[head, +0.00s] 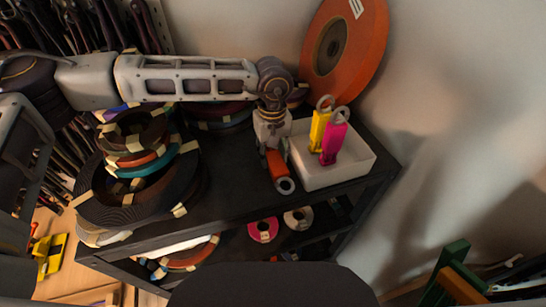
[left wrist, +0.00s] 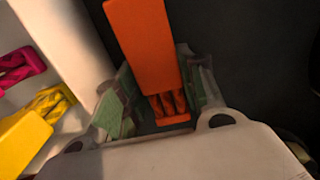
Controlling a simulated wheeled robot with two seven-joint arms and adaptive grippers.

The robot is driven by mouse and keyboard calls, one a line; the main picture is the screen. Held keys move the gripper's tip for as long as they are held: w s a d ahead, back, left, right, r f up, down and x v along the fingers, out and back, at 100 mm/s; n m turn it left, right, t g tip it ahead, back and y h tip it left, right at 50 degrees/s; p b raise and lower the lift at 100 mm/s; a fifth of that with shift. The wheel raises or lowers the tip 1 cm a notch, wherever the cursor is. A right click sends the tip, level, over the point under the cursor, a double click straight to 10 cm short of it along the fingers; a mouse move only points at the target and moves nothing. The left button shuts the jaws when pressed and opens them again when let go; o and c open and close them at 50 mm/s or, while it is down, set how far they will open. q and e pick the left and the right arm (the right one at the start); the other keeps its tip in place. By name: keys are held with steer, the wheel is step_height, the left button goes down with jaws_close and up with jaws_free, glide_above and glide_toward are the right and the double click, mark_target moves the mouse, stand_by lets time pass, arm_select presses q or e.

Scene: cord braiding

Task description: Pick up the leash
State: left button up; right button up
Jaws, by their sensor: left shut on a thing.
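The leash is an orange strap-like piece (head: 276,162) with a pale ring at its near end, over the black shelf top beside the white tray. My left gripper (head: 273,148) is shut on it, pointing down. In the left wrist view the orange leash (left wrist: 145,45) lies between the green-padded fingers (left wrist: 162,98), with a braided orange part near the palm. I cannot tell whether it still touches the shelf. A yellow leash (head: 319,128) and a pink leash (head: 333,140) with rings stand in the tray. My right gripper is not in view.
The white tray (head: 350,176) stands close to the right of the gripper. Stacked coils of cord (head: 130,190) fill the left of the black shelf (head: 235,195). A large orange disc (head: 372,40) leans on the wall behind. The shelf's front middle is bare.

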mark_target(273, 153)
arm_select(q)
steer(key=shift+r, duration=0.1)
step_height(273, 153, up, 9)
steer(key=shift+f+b, duration=0.2)
steer(key=shift+b, duration=1)
steer(key=shift+r, duration=0.6)
